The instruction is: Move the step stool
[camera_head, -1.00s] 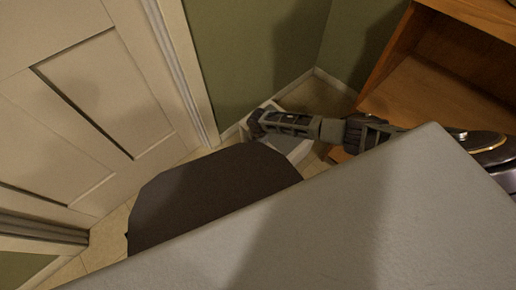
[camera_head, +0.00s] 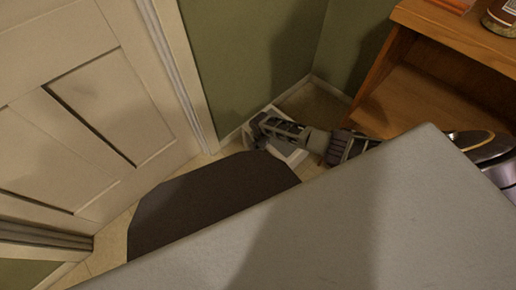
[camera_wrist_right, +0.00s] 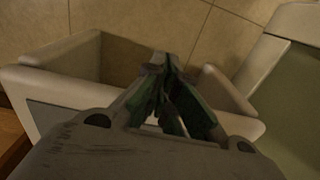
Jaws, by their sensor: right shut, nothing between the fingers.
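A pale, box-like piece, which looks like the step stool (camera_head: 292,154), stands on the floor in the corner by the green wall. My right arm reaches across it and hides part of it. In the right wrist view its pale sides (camera_wrist_right: 72,62) show left and right of my gripper, around a hollow middle. My right gripper (camera_wrist_right: 166,62) is shut and empty, with its fingertips over this hollow. In the head view the right gripper (camera_head: 258,132) is at the stool's far left part. I cannot tell whether it touches the stool. My left gripper is out of view.
A white panelled door (camera_head: 90,110) and its frame are on the left. A green wall (camera_head: 250,55) is behind. A wooden shelf unit (camera_head: 440,90) stands at the right, close to my right arm, with a jar (camera_head: 502,15) on top. Tiled floor shows in the corner.

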